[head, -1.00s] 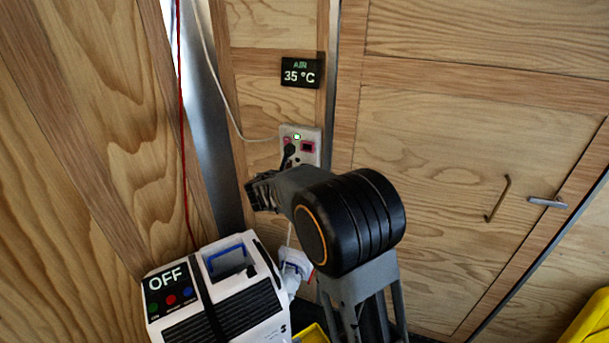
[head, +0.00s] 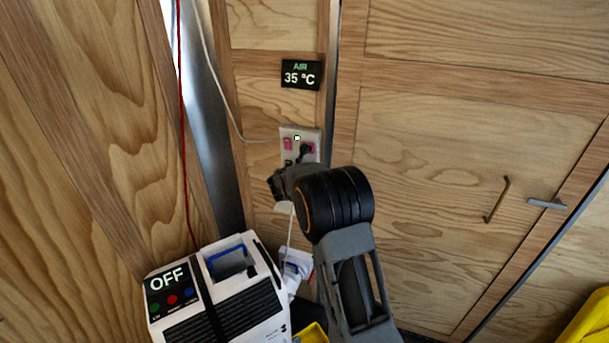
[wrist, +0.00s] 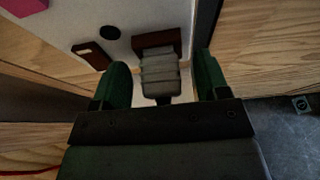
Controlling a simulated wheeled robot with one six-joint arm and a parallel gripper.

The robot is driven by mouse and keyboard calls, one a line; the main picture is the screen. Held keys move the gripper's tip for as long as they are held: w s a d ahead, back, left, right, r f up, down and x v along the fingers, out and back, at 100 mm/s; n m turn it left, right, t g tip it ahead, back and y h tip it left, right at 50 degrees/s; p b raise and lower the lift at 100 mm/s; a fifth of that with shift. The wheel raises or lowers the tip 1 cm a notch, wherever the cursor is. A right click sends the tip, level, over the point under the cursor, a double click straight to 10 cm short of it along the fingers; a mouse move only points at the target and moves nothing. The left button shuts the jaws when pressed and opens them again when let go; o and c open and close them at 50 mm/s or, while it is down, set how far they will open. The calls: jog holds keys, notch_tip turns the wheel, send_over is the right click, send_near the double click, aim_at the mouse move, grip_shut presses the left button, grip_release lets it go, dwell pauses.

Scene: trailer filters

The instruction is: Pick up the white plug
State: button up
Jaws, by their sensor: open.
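The white plug (wrist: 160,75) shows in the wrist view as a pale grey, ribbed block in shade. It stands against the wall socket panel, in front of a dark red switch, with a short cord at its lower end. My gripper (wrist: 162,65) is open, with one green finger on each side of the plug. Narrow gaps show beside it, and I cannot tell whether either finger touches. In the head view my gripper (head: 284,182) is in front of the lower part of the socket panel (head: 314,137) and hides the plug there.
A white unit (head: 262,300) with an OFF display stands below left, with a red cable above it. A display (head: 300,74) reading 35 °C is above the panel. A white cord runs to the panel from the upper left. A wooden door with a handle (head: 497,199) is at right.

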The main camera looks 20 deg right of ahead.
jog(key=shift+c, duration=0.2)
jog(key=c, duration=1.1)
jog(key=shift+r, duration=0.1)
jog(key=shift+s+a+r, duration=0.15)
jog(key=shift+r, duration=0.1)
jog(key=v, duration=0.7)
jog(key=r+v, duration=0.1)
jog(key=v, duration=0.7)
jog(key=shift+r, duration=0.25)
jog(key=shift+c, duration=0.2)
jog(key=shift+s+a+f+b, duration=0.2)
jog(key=shift+s+a+b, duration=0.15)
jog(key=shift+s+a, duration=0.95)
